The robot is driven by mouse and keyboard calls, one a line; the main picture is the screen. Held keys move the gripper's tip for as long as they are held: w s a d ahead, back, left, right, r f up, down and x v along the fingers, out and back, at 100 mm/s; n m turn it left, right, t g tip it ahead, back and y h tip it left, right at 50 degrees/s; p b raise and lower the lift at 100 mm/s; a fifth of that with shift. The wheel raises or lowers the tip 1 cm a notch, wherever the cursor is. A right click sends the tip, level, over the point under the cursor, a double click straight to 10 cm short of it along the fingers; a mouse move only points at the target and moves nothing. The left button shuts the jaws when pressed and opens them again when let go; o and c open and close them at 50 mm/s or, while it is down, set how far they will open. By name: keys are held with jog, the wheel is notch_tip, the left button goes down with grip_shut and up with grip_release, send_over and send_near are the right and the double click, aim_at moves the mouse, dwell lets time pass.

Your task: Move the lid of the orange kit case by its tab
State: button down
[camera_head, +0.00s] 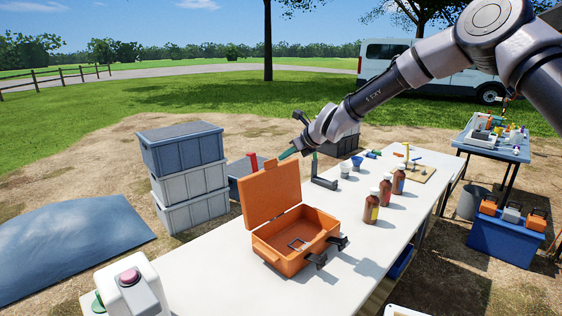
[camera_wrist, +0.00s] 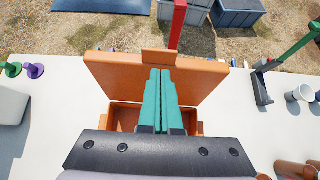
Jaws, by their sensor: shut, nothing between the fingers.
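The orange kit case (camera_head: 283,262) sits on the white table, and its lid (camera_head: 270,196) stands open, roughly upright. In the wrist view the lid (camera_wrist: 105,76) spans the middle, with the tab (camera_wrist: 158,57) at its top edge. The tab also shows in the head view (camera_head: 270,164). My gripper (camera_head: 288,153) is at the lid's top edge, beside the tab. In the wrist view my gripper's green fingers (camera_wrist: 160,72) are shut together with nothing between them, their tips just below the tab. I cannot tell whether they touch the lid. The fingers hide part of the case's inside.
Brown bottles (camera_head: 371,207), small cups (camera_head: 345,170) and a dark stand (camera_head: 324,183) are on the table right of the case. Stacked grey crates (camera_head: 183,160) stand behind. Bare tabletop (camera_head: 205,255) lies left of the case.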

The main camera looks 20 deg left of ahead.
jog(key=s+d+r+n+t+h, duration=0.1)
jog(key=d+r+n, duration=0.3)
jog(key=d+r, duration=0.55)
jog(key=s+d+r+n+t+h, duration=0.1)
jog(key=s+d+r+n, duration=0.15)
jog(key=d+r, duration=0.7)
jog(key=d+r+n+h, duration=0.1)
jog(key=d+r+n, duration=0.3)
jog(key=d, duration=1.1)
jog(key=s+d+r+n+t+h, duration=0.1)
jog(key=s+d+n+h, duration=0.1)
jog(key=s+d, duration=0.8)
jog(key=s+d+r+n+h, duration=0.1)
jog(key=s+d+n, duration=0.4)
jog(key=s+d, duration=0.5)
jog(key=d+h, duration=0.1)
jog(key=d, duration=0.6)
jog(key=shift+s+t+h, duration=0.3)
jog(key=shift+t, duration=0.1)
